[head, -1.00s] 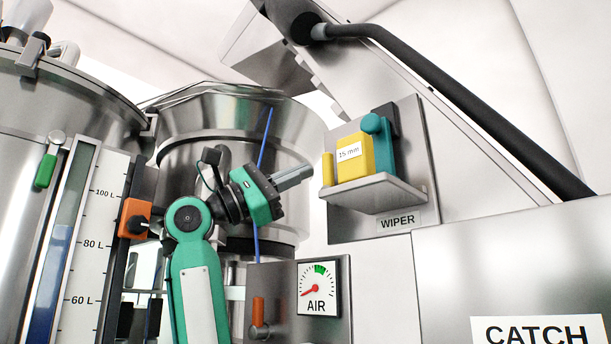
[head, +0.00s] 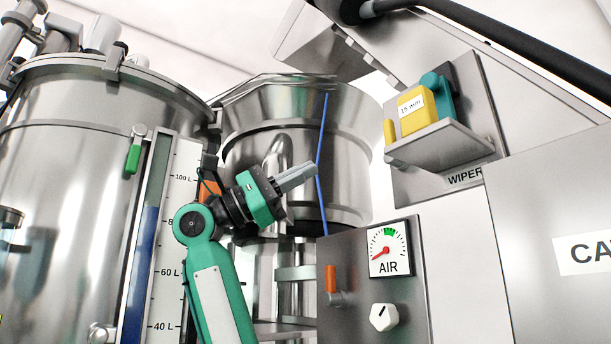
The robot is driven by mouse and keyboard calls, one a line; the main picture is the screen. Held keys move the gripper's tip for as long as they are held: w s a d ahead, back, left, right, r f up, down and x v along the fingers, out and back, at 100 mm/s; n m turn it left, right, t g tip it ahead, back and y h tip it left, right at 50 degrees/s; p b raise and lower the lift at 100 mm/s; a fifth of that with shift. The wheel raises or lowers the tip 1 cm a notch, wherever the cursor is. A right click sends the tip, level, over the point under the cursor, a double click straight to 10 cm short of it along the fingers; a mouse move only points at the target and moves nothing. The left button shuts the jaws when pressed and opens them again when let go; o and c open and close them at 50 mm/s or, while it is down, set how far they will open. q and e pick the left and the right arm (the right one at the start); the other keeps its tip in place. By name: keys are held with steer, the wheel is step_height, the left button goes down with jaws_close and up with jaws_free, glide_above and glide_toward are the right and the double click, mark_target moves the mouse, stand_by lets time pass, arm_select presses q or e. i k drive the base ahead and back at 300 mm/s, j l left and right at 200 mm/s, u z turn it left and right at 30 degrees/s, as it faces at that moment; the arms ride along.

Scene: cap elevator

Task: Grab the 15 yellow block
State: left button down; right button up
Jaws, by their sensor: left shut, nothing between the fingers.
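The yellow block (head: 416,112) with a white "15 mm" label sits on a small metal shelf (head: 437,146) marked WIPER, at the upper right. A teal piece (head: 438,92) stands right behind it, and a small yellow part (head: 389,132) stands at the shelf's left end. My left gripper (head: 312,171) is shut and empty. It points right and slightly up, to the left of and lower in the picture than the block, with a clear gap between them. My right gripper is not in view.
A control panel with an AIR gauge (head: 388,252), an orange lever (head: 331,279) and a white knob (head: 383,317) is below the shelf. A steel bowl (head: 300,115) with a blue tube (head: 322,150) is behind my gripper. A large steel tank (head: 75,190) fills the left.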

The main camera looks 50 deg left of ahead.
mark_target(418, 108)
steer(key=k+l, duration=0.25)
steer(key=k, duration=0.25)
steer(key=k+l, duration=0.2)
steer(key=k, duration=0.25)
